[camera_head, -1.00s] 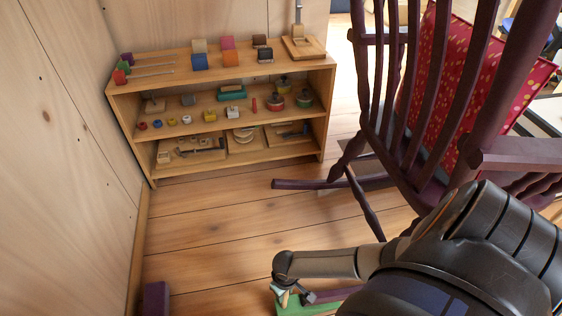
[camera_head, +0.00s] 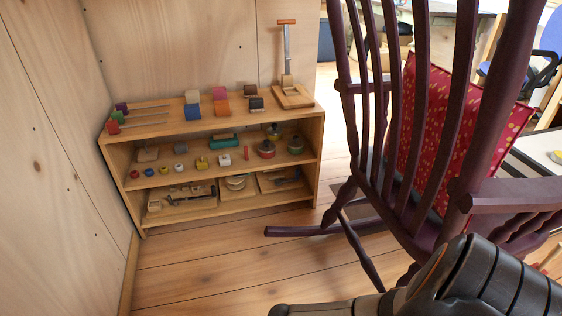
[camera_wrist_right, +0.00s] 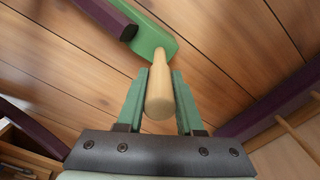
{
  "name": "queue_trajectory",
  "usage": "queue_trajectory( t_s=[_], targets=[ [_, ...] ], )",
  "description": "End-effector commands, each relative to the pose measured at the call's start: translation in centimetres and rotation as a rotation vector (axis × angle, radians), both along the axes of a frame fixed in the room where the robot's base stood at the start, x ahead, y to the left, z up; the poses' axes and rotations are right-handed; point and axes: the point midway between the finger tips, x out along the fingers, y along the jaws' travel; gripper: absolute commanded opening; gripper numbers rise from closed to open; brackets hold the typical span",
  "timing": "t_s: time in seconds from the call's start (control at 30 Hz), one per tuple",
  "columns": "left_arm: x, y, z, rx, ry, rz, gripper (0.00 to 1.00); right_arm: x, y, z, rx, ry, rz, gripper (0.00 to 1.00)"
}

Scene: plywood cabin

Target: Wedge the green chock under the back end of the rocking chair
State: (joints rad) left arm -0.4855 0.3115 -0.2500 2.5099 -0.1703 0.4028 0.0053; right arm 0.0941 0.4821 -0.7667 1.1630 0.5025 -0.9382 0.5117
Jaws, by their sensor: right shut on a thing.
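The dark purple rocking chair (camera_head: 515,195) with a red dotted cushion (camera_head: 437,120) stands at the right of the head view. In the right wrist view the green chock (camera_wrist_right: 156,42) lies low over the floorboards, with a pale wooden handle (camera_wrist_right: 160,95) pointing toward me. The end of a purple chair rocker (camera_wrist_right: 108,14) overlaps the chock's left part; I cannot tell whether they touch. My right gripper (camera_wrist_right: 160,76) is shut on the handle, one green finger on each side. The chock and this gripper are out of the head view. My left gripper is not in view.
A low wooden shelf (camera_head: 318,150) with toys and blocks stands against the back wall. Plank floor (camera_head: 215,275) is clear in front of it. A plywood wall (camera_head: 50,160) closes the left side. Another purple bar (camera_wrist_right: 270,108) crosses the right of the wrist view.

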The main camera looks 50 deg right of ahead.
Motion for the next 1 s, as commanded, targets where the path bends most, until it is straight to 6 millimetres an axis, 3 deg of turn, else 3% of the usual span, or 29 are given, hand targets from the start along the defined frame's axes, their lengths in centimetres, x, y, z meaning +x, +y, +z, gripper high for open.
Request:
queue_trajectory(
  t_s=[0.53, 0.57, 0.83, 1.0],
  targets=[
    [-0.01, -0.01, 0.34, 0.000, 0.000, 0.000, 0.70, -0.43, -0.75, -0.02, -0.002, 0.000, 0.002, 0.00],
    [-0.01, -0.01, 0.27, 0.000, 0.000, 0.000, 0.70, -0.41, -0.73, -0.08, -0.003, 0.000, 0.003, 0.39],
    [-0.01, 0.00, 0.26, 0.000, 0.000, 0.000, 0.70, -0.42, -0.71, -0.09, -0.003, 0.001, 0.002, 0.69],
    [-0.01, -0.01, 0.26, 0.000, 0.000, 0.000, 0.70, -0.38, -0.61, -0.05, -0.001, 0.000, 0.001, 0.71]
  ],
)
